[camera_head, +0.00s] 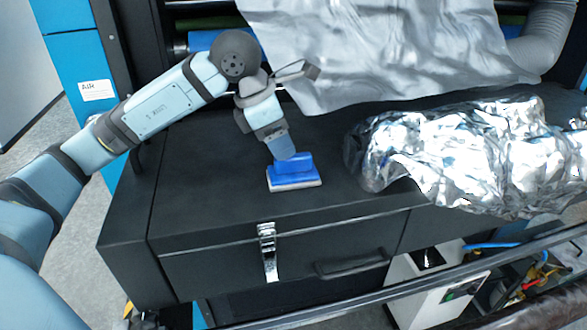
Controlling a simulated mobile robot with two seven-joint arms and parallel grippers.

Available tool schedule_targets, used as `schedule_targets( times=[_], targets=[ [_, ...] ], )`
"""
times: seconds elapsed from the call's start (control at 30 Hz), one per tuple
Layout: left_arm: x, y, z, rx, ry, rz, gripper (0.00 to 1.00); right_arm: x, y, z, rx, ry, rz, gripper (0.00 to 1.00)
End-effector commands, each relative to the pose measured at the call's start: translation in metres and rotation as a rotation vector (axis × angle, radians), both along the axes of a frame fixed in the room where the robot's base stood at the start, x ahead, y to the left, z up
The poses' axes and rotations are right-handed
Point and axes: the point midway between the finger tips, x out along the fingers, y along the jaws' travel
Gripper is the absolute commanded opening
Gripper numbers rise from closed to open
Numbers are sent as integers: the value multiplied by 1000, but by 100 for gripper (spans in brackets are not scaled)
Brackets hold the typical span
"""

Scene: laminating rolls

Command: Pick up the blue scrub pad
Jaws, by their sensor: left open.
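The blue scrub pad (294,180) lies on the black cabinet top, near its front edge. It has a raised blue grip on top and a pale layer along its bottom edge. My left gripper (284,152) points down right above the pad, at its back left side. It is open, and its fingers overlap the top of the pad's grip in this view. I cannot tell whether they touch the pad or how the far finger sits. My right gripper is not in view.
Crumpled silver foil (470,155) covers the cabinet's right part. A silver sheet (380,50) hangs from the rolls behind. A latch (267,252) and a drawer handle (350,264) are on the cabinet front. The black top (205,185) left of the pad is clear.

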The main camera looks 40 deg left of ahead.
Motion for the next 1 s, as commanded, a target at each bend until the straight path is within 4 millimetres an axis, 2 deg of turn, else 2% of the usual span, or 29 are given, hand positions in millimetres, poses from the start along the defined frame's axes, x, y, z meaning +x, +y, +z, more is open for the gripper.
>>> schedule_targets(
  times=[0.2,0.37,0.6,0.63,0.8,0.87,1.0],
  targets=[
    [13,-13,-22,-2,5,-2,53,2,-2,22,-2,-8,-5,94],
    [18,-17,-40,-1,2,-1,53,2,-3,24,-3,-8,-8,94],
    [18,-17,-43,0,0,0,53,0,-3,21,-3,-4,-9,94],
    [18,-17,-43,0,0,0,51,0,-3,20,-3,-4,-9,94],
    [18,-17,-43,0,0,0,12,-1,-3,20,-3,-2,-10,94],
    [18,-17,-43,0,0,0,0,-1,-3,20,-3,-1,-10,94],
    [18,-17,-43,0,0,0,0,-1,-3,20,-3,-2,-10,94]
  ],
)
